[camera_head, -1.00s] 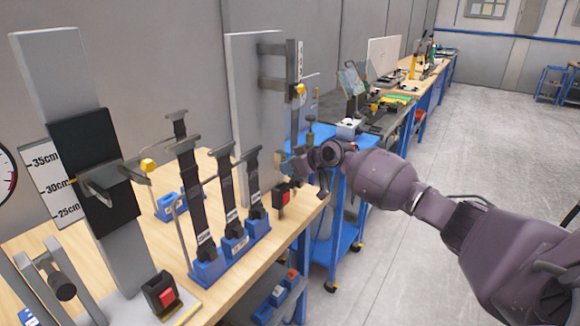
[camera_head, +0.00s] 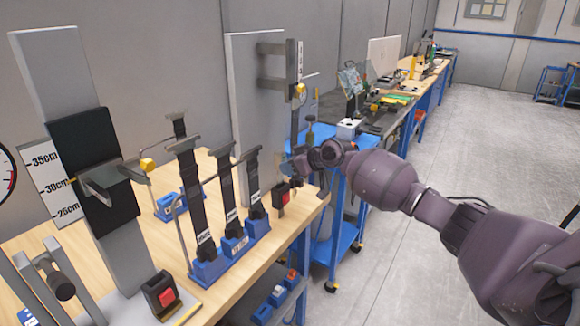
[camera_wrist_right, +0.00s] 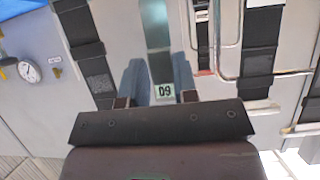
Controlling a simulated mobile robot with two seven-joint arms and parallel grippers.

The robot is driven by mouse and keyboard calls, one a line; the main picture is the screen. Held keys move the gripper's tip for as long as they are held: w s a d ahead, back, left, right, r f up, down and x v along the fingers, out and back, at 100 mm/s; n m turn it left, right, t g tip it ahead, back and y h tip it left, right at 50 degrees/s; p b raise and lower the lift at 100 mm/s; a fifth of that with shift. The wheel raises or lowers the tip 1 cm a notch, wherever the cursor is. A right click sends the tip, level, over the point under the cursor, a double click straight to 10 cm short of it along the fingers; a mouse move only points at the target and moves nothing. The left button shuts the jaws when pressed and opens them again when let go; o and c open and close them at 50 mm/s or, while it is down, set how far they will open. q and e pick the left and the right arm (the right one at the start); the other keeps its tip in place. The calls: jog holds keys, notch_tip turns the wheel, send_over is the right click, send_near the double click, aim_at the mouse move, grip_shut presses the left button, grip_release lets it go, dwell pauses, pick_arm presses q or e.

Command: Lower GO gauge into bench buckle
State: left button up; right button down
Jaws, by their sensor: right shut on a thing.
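My right gripper (camera_head: 292,166) is at the bench's right edge, just above a dark buckle with a red button (camera_head: 285,198). In the right wrist view, my gripper (camera_wrist_right: 160,84) is shut on the GO gauge, a flat greenish metal strip (camera_wrist_right: 155,32) with a pale tag (camera_wrist_right: 164,91) that reads upside down. In the head view the gauge is mostly hidden by the gripper, and I cannot tell whether its lower end touches or enters the buckle. My left gripper is not in view.
A blue rack (camera_head: 207,270) holds several dark upright straps with T-shaped tops, left of my gripper. A grey upright panel (camera_head: 254,120) stands behind. A second red-button buckle (camera_head: 165,297) sits at front left beside a tall test stand (camera_head: 60,75). Open floor (camera_head: 480,160) lies to the right.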

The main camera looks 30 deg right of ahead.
jog(key=shift+f, duration=0.2)
dwell(0.3)
jog(key=shift+f+b, duration=1.15)
jog(key=shift+f, duration=0.35)
jog(key=shift+f+b, duration=0.35)
jog(key=shift+f, duration=0.25)
jog(key=c, duration=0.8)
grip_release()
send_near(281, 181)
jog(key=v, duration=0.4)
jog(key=shift+s+r, duration=0.15)
jog(key=shift+s, duration=0.2)
